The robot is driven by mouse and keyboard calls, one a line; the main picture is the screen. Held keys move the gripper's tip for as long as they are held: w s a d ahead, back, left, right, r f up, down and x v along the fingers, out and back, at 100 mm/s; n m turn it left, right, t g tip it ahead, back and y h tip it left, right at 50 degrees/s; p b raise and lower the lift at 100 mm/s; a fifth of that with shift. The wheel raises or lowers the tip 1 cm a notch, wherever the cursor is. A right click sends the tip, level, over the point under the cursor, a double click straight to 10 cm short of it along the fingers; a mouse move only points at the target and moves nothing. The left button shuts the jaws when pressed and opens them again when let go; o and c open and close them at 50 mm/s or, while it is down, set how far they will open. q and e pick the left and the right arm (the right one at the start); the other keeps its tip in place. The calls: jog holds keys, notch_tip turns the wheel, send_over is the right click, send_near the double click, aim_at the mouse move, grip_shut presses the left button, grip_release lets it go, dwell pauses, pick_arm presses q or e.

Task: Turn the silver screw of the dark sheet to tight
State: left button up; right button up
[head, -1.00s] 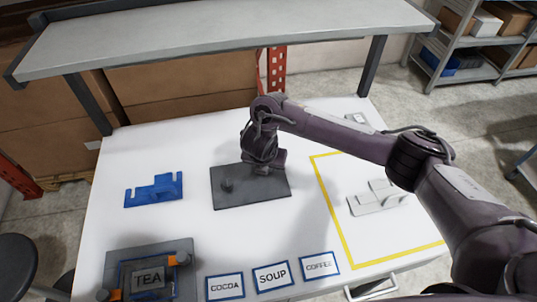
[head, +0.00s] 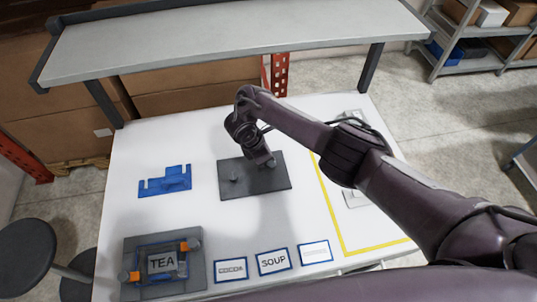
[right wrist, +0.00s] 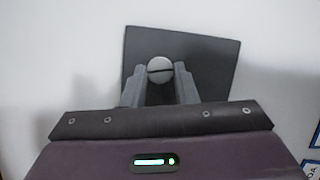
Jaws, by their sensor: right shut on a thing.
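The dark sheet (head: 262,187) lies flat on the white table. It also shows in the right wrist view (right wrist: 215,60). My right gripper (head: 268,162) is over the sheet's back right part and shut. In the right wrist view, the silver screw (right wrist: 160,68) shows a round head with a dark slot lying roughly crosswise. It sits between the two fingertips of my right gripper (right wrist: 159,84). The screw's lower part is hidden. My left gripper is not in view.
A blue bracket (head: 165,182) lies left of the sheet. A grey fixture (head: 195,275) with a TEA label stands front left. Label cards, including SOUP (head: 272,262), lie along the front. Yellow tape (head: 335,225) marks the right area. A raised shelf (head: 230,45) spans the back.

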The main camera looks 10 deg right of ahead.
jog(key=shift+w+r+m+g, duration=0.15)
jog(key=shift+w+m+g, duration=0.05)
jog(key=shift+m, duration=0.4)
jog(key=shift+w+r+m+g, duration=0.1)
jog(key=shift+w+m+g, duration=0.1)
jog(key=shift+m, duration=0.4)
jog(key=o, duration=0.8)
jog(key=shift+s+a, duration=0.1)
jog(key=shift+o, duration=1.1)
jog(key=shift+s, duration=0.1)
jog(key=shift+f, duration=0.1)
